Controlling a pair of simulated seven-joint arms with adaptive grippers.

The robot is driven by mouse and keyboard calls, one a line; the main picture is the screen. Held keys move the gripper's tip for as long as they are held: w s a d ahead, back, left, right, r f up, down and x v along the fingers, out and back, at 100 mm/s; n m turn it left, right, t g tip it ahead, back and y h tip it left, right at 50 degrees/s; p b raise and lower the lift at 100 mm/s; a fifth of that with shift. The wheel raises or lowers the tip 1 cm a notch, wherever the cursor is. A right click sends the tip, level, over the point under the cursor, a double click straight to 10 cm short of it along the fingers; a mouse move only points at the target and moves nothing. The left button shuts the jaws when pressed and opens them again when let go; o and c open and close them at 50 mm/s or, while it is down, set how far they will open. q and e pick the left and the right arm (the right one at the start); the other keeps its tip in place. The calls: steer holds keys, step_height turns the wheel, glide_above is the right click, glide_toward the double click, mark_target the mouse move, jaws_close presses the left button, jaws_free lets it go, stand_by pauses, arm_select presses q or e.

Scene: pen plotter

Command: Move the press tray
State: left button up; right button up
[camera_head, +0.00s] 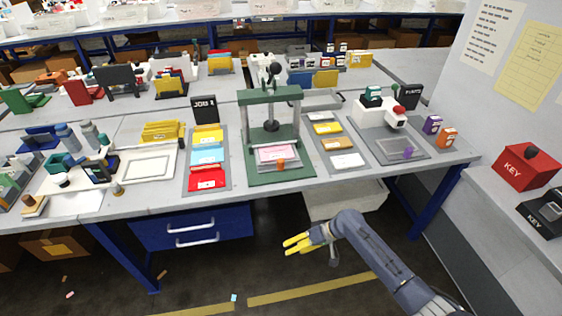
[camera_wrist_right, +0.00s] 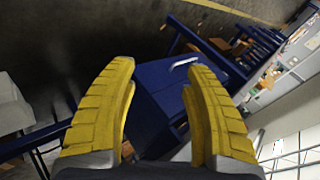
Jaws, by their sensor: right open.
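The green press (camera_head: 272,105) stands near the middle of the table, with a dark knob on top. The press tray (camera_head: 277,155) lies in its base, with a pink sheet in it and an orange knob (camera_head: 281,163) at its front edge. My right gripper (camera_head: 286,246) is in front of the table, below its front edge and well apart from the tray. Its yellow fingers are open and empty; they also show in the right wrist view (camera_wrist_right: 158,95), spread over a blue drawer. My left gripper is not in view.
Left of the press is a grey rack with yellow, blue and red cards (camera_head: 207,157); right of it is another card rack (camera_head: 334,143). A blue drawer unit (camera_head: 192,228) and a white bin (camera_head: 345,200) are under the table. A red KEY box (camera_head: 526,167) sits far right.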

steer(key=a+r+m+t+y, duration=0.3)
steer(key=a+r+m+y, duration=0.1)
steer(key=a+r+m, duration=0.25)
steer(key=w+d+r+m+t+h, duration=0.1)
steer(key=w+r+m+t, duration=0.3)
steer(key=m, duration=0.5)
steer(key=w+d+r+m+t, duration=0.1)
steer(key=w+r+m+t, duration=0.2)
steer(key=r+m+t, duration=0.5)
steer(key=m+t+h, duration=0.1)
steer(key=m+h, duration=0.5)
steer(key=m, duration=0.6)
glide_toward(282, 163)
steer(key=x, duration=1.1)
steer(key=shift+w, duration=0.3)
steer(key=shift+a, duration=0.1)
steer(key=shift+c, duration=0.4)
jaws_close()
